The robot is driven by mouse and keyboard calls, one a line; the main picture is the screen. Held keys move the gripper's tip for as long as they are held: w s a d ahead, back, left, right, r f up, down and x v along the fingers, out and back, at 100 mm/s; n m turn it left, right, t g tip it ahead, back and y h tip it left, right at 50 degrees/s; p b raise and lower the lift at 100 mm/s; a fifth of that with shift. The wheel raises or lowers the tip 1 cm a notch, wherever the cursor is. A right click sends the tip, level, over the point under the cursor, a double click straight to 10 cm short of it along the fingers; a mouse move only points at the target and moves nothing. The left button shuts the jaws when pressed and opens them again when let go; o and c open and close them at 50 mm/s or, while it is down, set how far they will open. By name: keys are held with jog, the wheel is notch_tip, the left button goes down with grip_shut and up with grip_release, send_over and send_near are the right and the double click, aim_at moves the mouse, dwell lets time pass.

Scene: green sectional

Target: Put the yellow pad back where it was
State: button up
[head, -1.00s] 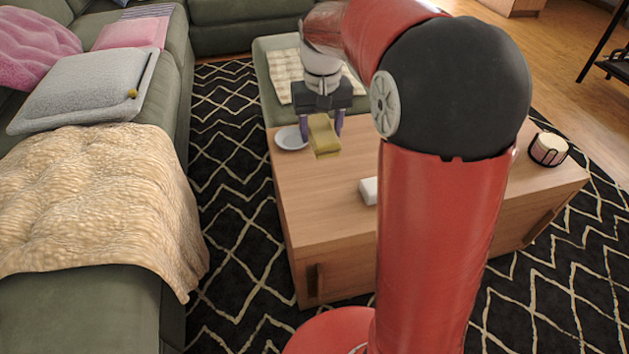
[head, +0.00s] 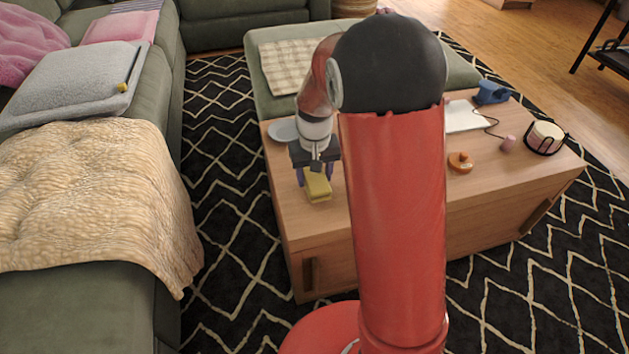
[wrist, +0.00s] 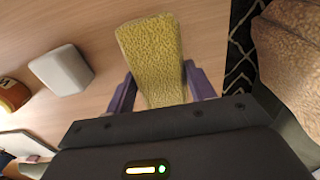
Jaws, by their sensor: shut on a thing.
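The yellow pad (head: 318,187) is held between the purple fingers of my gripper (head: 315,178), over the left part of the wooden coffee table (head: 310,228). In the wrist view the pad (wrist: 150,50) sticks out lengthwise beyond the fingers of my gripper (wrist: 160,92), which close on its two sides. The pad is low over the table top; I cannot tell whether it touches it.
A grey-white plate (head: 282,131) lies behind the gripper. A white block (wrist: 62,70) and an orange round item (wrist: 12,95) are on the table in the wrist view. A round holder (head: 545,138) and a blue item (head: 491,92) stand at the right. The front left table top is clear.

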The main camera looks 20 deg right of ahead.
jog(key=shift+f, duration=1.25)
jog(key=shift+f, duration=0.15)
jog(key=o, duration=0.9)
